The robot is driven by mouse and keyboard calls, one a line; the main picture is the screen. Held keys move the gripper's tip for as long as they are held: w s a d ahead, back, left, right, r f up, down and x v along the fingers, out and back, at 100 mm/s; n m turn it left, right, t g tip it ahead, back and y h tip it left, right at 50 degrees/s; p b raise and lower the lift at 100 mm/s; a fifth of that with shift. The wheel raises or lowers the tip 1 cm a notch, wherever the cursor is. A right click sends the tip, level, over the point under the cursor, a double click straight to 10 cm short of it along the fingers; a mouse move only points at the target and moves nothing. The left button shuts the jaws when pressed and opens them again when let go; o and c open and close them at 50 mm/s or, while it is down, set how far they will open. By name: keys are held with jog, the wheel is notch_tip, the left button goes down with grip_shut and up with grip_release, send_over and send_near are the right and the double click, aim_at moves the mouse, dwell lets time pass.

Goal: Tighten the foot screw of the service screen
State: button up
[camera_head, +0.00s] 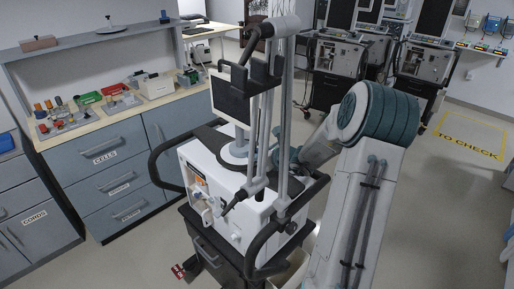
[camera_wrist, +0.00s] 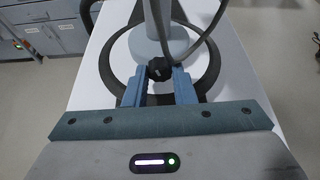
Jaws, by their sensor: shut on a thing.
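The service screen (camera_head: 230,99) stands on the white ventilator (camera_head: 200,178) in the head view, its face dark. Its grey post (camera_wrist: 157,18) and round foot (camera_wrist: 124,51) show in the wrist view, with a black ring around the foot. The foot screw is a black lobed knob (camera_wrist: 159,66) at the near edge of the foot. My gripper (camera_wrist: 160,76) is shut on the knob, one blue finger on each side. How far the screw is in cannot be told. In the head view the fingers are hidden behind the machine's poles.
Black rail handles (camera_head: 166,163) and upright poles with hoses (camera_head: 286,110) stand close around the screen. A workbench (camera_head: 105,122) with bins is at the left. More ventilators (camera_head: 335,62) stand at the back.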

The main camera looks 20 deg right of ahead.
jog(key=m+p, duration=0.1)
jog(key=p, duration=0.1)
jog(key=m+y+p, duration=0.1)
jog(key=shift+d+r+g+y+p, duration=0.15)
jog(key=shift+g+y+p, duration=0.15)
jog(key=shift+p, duration=0.4)
jog(key=shift+m, duration=0.3)
jog(key=o, duration=1)
jog(key=b+v, duration=0.2)
jog(key=v, duration=1.1)
jog(key=shift+s+d, duration=0.3)
